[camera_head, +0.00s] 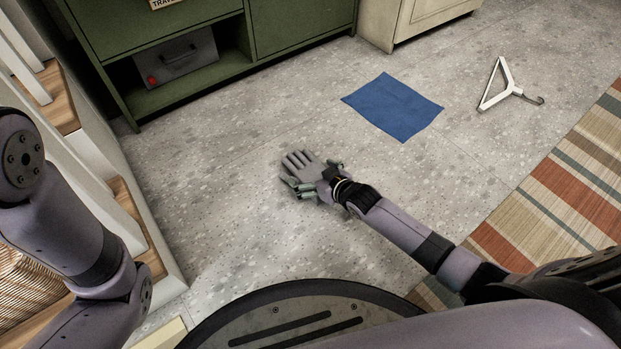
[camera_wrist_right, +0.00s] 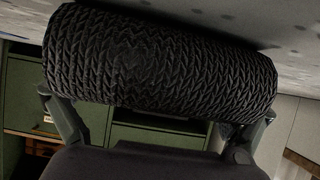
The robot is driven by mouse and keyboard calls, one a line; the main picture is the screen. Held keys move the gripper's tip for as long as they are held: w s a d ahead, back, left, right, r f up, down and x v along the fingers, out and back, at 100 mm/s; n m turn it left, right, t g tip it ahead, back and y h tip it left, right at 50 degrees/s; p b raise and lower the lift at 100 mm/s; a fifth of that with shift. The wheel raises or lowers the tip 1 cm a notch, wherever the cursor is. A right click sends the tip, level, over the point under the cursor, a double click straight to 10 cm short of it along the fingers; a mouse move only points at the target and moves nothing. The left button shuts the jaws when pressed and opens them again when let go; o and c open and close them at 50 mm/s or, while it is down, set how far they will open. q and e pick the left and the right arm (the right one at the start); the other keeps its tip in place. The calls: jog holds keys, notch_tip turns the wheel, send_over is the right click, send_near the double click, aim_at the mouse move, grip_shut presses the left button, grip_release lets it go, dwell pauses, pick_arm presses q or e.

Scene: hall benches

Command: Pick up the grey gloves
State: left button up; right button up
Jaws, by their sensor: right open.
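The grey gloves (camera_head: 299,161) lie on the speckled floor in the middle of the head view, fingers pointing up and left. My right gripper (camera_head: 316,178) is at their near end and partly covers them. In the right wrist view its two fingers stand wide apart. A dark knitted roll (camera_wrist_right: 160,55), apparently the gloves' cuff, spans across and beyond them, very close to the camera. I cannot tell whether the fingers touch it. My left arm shows at the left of the head view, but its gripper is out of view.
A blue cloth (camera_head: 393,106) and a white hanger (camera_head: 507,84) lie on the floor beyond. A green cabinet (camera_head: 190,100) holding a grey box (camera_head: 176,58) stands at the back left. A striped rug (camera_head: 565,205) is at right. The floor left of the gloves is clear.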

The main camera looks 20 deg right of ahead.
jog(key=shift+w, duration=0.15)
jog(key=shift+c, duration=0.4)
jog(key=c, duration=0.9)
